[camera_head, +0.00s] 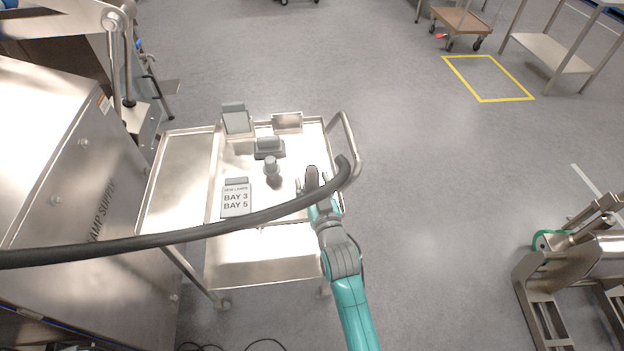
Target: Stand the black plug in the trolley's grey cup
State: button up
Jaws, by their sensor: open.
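My gripper (312,180) is open over the trolley's right side, to the right of the cylinder.
A grey block (268,148), an upright framed panel (236,121), a small metal bin (288,122) and a "BAY 3 BAY 5" card (237,199) share the trolley top. A steel cabinet (80,160) stands close on the left. Open floor (450,200) lies to the right.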

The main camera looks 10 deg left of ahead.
jog(key=v, duration=1.1)
